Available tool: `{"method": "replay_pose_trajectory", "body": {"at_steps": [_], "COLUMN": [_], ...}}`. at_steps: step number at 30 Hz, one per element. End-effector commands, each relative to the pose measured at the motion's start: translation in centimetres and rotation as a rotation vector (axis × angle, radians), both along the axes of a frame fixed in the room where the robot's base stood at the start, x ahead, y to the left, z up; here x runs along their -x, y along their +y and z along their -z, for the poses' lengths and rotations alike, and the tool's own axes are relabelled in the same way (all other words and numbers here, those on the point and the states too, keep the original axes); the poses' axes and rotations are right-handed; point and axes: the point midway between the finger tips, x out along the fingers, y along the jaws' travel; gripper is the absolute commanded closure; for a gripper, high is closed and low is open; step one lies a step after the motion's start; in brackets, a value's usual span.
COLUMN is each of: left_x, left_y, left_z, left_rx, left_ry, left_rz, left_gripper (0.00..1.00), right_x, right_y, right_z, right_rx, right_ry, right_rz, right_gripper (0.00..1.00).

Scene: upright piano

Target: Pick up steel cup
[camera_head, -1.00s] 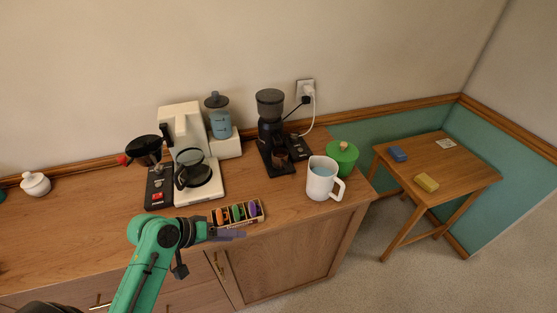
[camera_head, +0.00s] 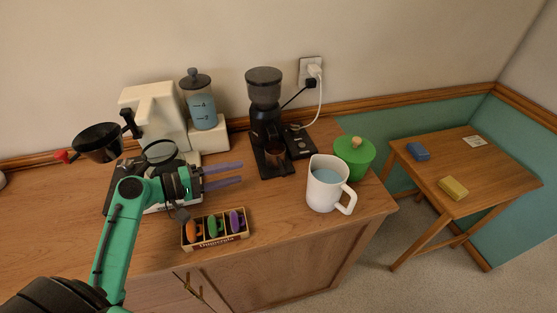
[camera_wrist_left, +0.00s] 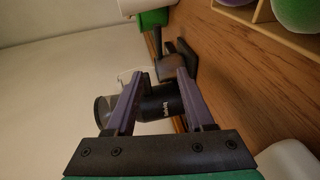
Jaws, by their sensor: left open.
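I see no cup that is clearly steel. A small dark, see-through cup (camera_head: 275,151) sits under the spout of the black coffee grinder (camera_head: 264,95), and its metal look cannot be confirmed. My left gripper (camera_head: 241,173) is open and empty above the counter, left of the grinder, its two purple fingers pointing right toward it. In the left wrist view the open fingers (camera_wrist_left: 160,75) frame the black grinder (camera_wrist_left: 160,103), with the brownish cup (camera_wrist_left: 171,66) beyond their tips. A white pitcher (camera_head: 323,190) of bluish liquid stands to the right. My right gripper is not in view.
A green lidded pot (camera_head: 355,158) stands behind the pitcher. A white coffee machine (camera_head: 155,112) and blue canister (camera_head: 201,108) stand left. A tray (camera_head: 216,243) of coloured pieces lies at the counter's front. A side table (camera_head: 490,166) holds two sponges.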

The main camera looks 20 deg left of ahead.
Motion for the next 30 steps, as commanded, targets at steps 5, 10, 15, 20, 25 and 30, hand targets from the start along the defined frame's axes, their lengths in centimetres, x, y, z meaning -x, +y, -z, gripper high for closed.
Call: {"method": "replay_pose_trajectory", "body": {"at_steps": [5,10,15,20,25,30], "left_x": [-3.0,-5.5,-7.1,-9.1,-9.4,-9.4], "left_y": [-3.2,-5.6,-7.4,-9.5,-9.8,-9.8], "left_z": [0.0,1.0,1.1,2.0,2.5,2.5], "left_rx": [0.002,0.001,0.001,0.0,-0.003,-0.003], "left_ry": [-0.002,-0.001,0.0,0.0,0.0,0.0], "left_rz": [0.003,0.001,0.002,0.001,0.0,0.0], "left_gripper": [0.47,0.47,0.47,0.47,0.47,0.81], "right_x": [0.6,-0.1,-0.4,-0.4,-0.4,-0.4], "right_y": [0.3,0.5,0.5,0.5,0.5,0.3], "right_z": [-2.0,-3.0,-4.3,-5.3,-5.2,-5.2], "right_rx": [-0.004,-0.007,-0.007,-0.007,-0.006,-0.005], "right_ry": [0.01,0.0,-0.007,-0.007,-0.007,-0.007], "right_rz": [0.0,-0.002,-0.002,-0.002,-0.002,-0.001], "right_gripper": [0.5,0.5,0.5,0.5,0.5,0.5]}}
